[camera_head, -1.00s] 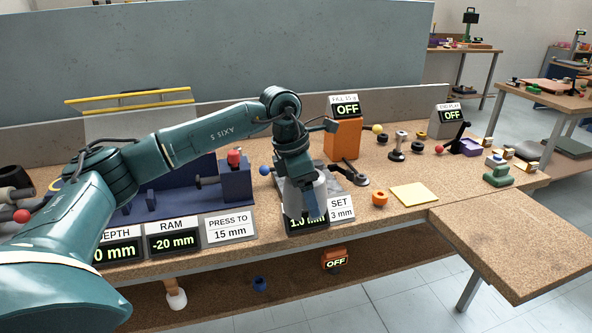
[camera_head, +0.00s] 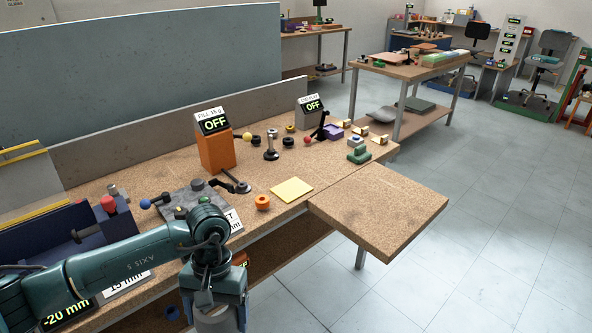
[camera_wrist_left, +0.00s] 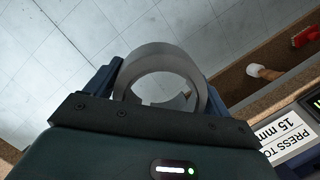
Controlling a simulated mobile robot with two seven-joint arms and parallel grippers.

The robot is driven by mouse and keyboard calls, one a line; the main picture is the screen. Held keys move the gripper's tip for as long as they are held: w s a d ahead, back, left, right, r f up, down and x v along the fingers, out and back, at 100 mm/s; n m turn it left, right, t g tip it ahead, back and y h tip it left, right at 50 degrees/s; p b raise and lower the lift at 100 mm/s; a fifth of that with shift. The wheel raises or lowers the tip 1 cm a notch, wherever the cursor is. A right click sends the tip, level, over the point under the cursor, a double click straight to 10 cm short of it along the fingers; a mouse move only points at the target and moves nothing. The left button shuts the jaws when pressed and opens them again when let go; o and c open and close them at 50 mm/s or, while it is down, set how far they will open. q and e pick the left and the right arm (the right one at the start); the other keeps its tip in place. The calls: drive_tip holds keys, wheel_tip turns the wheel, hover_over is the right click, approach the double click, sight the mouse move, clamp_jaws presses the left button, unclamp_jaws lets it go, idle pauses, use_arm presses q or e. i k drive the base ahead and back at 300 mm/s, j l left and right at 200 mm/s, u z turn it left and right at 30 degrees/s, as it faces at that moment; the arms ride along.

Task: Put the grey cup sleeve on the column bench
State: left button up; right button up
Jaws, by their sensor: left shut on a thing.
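My left gripper (camera_head: 216,305) is at the bottom of the head view, in front of the near bench's front edge. It is shut on the grey cup sleeve (camera_head: 217,322), whose lower part is cut off by the picture edge. In the left wrist view the sleeve (camera_wrist_left: 158,52) is an open grey ring between the two dark fingers, held clear over the floor. My right gripper is not in view. Several benches show; I cannot tell for sure which is the column bench. One bench (camera_head: 385,65) stands behind, at the upper right.
The near bench (camera_head: 330,160) carries an orange block with an OFF display (camera_head: 215,150), a yellow pad (camera_head: 291,190), an orange ring (camera_head: 262,203) and several small parts. Its side leaf (camera_head: 380,210) is bare. Open floor (camera_head: 480,210) lies to the right.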

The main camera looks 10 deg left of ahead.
sight(326, 168)
drive_tip(key=k, duration=0.5)
drive_tip(key=k+u, duration=0.15)
drive_tip(key=u, duration=1.05)
drive_tip(key=l+u, duration=0.55)
drive_tip(key=u, duration=0.15)
drive_tip(key=k+l, duration=0.1)
drive_tip(key=l, duration=1.05)
drive_tip(key=k+l, duration=0.1)
drive_tip(key=l, duration=1.1)
drive_tip(key=k+l, duration=0.1)
drive_tip(key=l, duration=1.05)
drive_tip(key=k+l, duration=0.1)
drive_tip(key=l, duration=1.05)
